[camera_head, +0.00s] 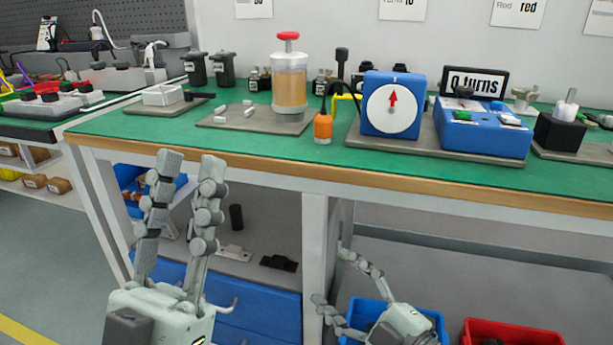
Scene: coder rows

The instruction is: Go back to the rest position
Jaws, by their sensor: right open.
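My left gripper (191,160) points upward in front of the green-topped workbench (240,148). Its two grey fingers stand apart with nothing between them, and its tips overlap the bench's front edge in the picture. My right gripper (331,277) is lower, in front of the bench's leg and below the tabletop. Its fingers are spread and empty, pointing to the upper left. Neither gripper holds anything.
On the bench stand an orange cylinder with a red knob (290,88), a blue dial box (391,103), a blue button box (483,127) and an orange bottle (323,128). Blue (357,312) and red bins (510,333) sit low near my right gripper.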

